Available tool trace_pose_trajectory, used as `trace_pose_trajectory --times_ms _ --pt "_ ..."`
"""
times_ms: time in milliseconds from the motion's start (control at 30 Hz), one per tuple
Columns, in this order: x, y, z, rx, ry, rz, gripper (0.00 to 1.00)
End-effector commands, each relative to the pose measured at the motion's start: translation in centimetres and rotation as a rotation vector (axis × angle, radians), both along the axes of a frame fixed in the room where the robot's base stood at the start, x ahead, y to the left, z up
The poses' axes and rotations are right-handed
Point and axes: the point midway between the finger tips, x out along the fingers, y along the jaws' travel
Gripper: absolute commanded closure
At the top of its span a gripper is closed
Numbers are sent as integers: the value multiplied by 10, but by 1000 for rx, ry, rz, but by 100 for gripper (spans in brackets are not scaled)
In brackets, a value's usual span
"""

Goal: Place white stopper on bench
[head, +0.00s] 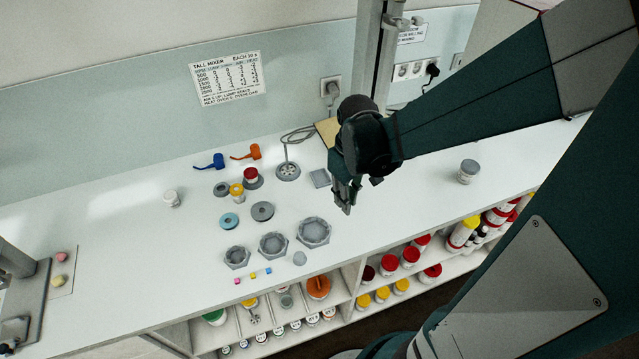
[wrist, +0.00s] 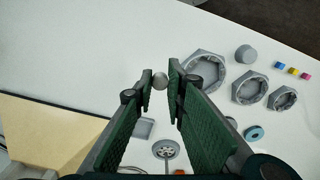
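My gripper (head: 346,208) hangs over the white bench (head: 420,215), just right of the largest grey hexagonal dish.
Several grey hexagonal dishes stand left of my gripper, the largest (head: 313,232) nearest. A grey round piece (head: 299,258) lies before them. A grey-lidded jar (head: 468,171) stands to the right. A grey square plate (head: 320,178) lies behind. The bench between dish and jar is clear.

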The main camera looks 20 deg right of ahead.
Motion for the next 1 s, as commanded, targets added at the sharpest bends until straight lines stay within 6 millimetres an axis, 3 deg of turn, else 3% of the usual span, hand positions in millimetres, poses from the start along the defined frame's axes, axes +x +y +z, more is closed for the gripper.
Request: trace_pose_trajectory --times_ms 400,1000 --pt "0 0 -40 0 0 0 91" --pt "0 0 -48 0 0 0 91"
